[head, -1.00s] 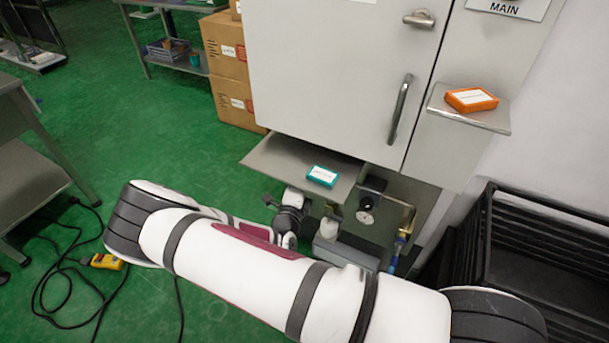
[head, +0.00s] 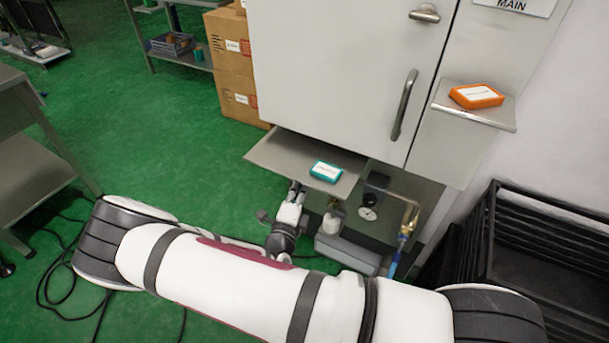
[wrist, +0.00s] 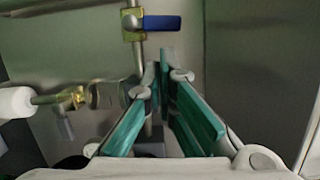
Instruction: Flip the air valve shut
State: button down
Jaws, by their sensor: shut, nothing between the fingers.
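The air valve has a brass body (wrist: 131,20) on a thin upright pipe, with a blue lever handle (wrist: 162,23) standing out sideways, across the pipe in the wrist view. In the head view the brass body (head: 404,231) and blue handle (head: 394,264) are low at the right under the cabinet. My gripper (wrist: 165,60) has its green-padded fingers brought together and empty. Its tips appear just below the handle in the wrist picture; I see no contact. In the head view my gripper (head: 297,188) is at the shelf's front edge, left of the valve.
A metal shelf (head: 270,150) with a teal box (head: 326,171) juts out over the fittings. A pressure gauge (head: 368,213) and a grey housing (head: 345,254) lie between gripper and valve. Black crates (head: 550,260) stand at the right.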

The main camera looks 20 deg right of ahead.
jog(key=v, duration=0.5)
jog(key=shift+s, duration=0.1)
dwell(0.4)
